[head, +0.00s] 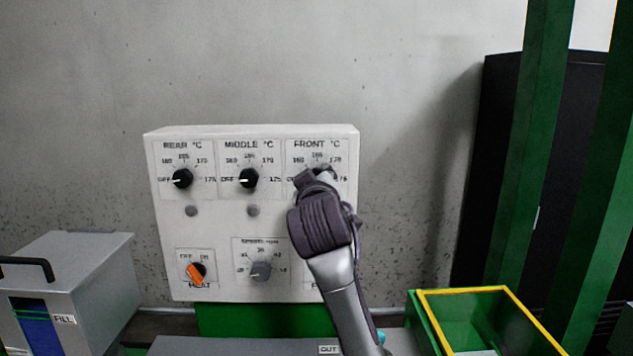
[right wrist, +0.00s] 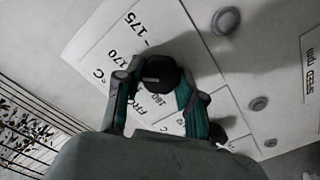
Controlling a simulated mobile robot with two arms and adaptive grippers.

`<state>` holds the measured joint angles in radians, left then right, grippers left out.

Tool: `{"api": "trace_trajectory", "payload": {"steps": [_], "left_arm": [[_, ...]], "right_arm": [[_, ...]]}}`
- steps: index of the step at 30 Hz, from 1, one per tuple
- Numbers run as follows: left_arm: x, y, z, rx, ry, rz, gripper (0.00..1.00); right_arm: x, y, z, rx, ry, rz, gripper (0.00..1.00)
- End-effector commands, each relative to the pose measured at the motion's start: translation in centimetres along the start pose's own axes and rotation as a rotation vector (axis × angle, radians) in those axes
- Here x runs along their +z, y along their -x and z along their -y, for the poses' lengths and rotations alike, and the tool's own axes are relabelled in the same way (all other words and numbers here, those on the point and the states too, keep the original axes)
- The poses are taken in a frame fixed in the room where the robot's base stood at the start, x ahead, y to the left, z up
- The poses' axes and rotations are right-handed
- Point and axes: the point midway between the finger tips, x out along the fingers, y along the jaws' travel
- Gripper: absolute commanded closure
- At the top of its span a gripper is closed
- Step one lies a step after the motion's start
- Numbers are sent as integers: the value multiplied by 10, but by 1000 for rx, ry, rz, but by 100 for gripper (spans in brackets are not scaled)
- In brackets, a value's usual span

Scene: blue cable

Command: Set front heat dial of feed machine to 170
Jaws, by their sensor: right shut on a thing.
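The white control panel (head: 222,228) of the feed machine stands against the wall. Its FRONT °C dial area (head: 318,152) is at the top right, with its knob hidden behind my right gripper (head: 320,180) in the head view. In the right wrist view the black front knob (right wrist: 160,73) sits between the fingers of my right gripper (right wrist: 155,92), which is shut on it. A small pale mark shows on the knob, and the printed 170 and 175 are near it. I cannot tell the exact setting. My left gripper is not in view.
The rear knob (head: 182,178) and middle knob (head: 248,178) point left towards OFF. Below are an orange heat switch (head: 196,272) and a grey speed knob (head: 260,271). A grey FILL box (head: 95,265) stands left; a green, yellow-rimmed bin (head: 480,292) stands right.

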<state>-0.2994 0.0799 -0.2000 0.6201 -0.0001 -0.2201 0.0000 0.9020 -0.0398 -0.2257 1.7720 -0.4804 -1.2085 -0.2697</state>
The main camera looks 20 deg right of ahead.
Motion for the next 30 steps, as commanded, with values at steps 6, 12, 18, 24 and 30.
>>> {"api": "trace_trajectory", "payload": {"steps": [6, 12, 18, 24, 30], "left_arm": [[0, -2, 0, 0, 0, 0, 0], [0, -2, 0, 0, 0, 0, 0], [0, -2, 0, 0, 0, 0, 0], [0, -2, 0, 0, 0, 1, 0], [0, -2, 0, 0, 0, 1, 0]], "right_arm": [[2, 0, 2, -5, -72, 6, 96], [2, 0, 2, -5, -96, 6, 96], [2, 0, 2, -5, -98, 6, 96], [2, 0, 2, -5, -97, 7, 55], [1, 0, 1, -3, -97, 4, 36]]}}
